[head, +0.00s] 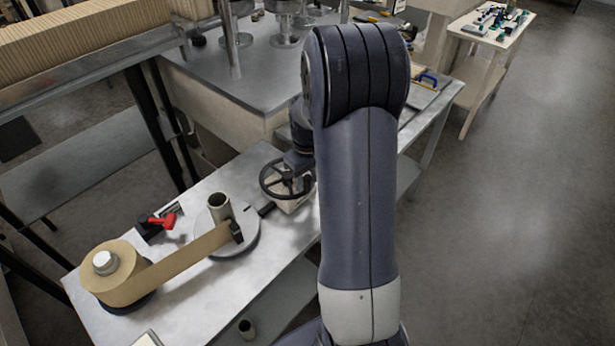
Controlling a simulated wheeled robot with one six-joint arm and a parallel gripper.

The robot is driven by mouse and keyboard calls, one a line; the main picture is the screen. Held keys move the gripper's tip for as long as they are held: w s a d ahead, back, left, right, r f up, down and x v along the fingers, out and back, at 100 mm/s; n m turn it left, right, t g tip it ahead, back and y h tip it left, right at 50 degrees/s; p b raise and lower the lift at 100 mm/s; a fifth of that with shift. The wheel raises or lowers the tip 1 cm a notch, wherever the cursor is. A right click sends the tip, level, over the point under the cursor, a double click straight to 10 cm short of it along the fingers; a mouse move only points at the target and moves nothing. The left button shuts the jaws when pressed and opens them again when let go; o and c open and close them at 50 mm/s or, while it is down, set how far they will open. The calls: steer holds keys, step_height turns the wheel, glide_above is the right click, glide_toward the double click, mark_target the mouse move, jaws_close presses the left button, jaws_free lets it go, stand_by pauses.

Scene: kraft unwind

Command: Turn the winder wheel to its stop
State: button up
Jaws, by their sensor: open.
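The winder wheel (271,191) is a dark spoked handwheel on a pale block (291,205) at the right part of the metal bench. My gripper (292,181) is small in the view, at the wheel's right part. It is open. My arm hides the wheel's right edge, and I cannot tell whether the fingers touch the rim or a spoke. A kraft paper roll (118,271) stands at the bench's left end. A dark shaft (266,210) lies between plate and wheel.
A red-handled tool (163,220) lies behind the strip. A small tube (246,328) is below the bench's front edge. A machine table (262,75) stands behind, and a side table (490,28) at the back right. The floor at right is clear.

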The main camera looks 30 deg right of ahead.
jaws_close()
stand_by(0.3)
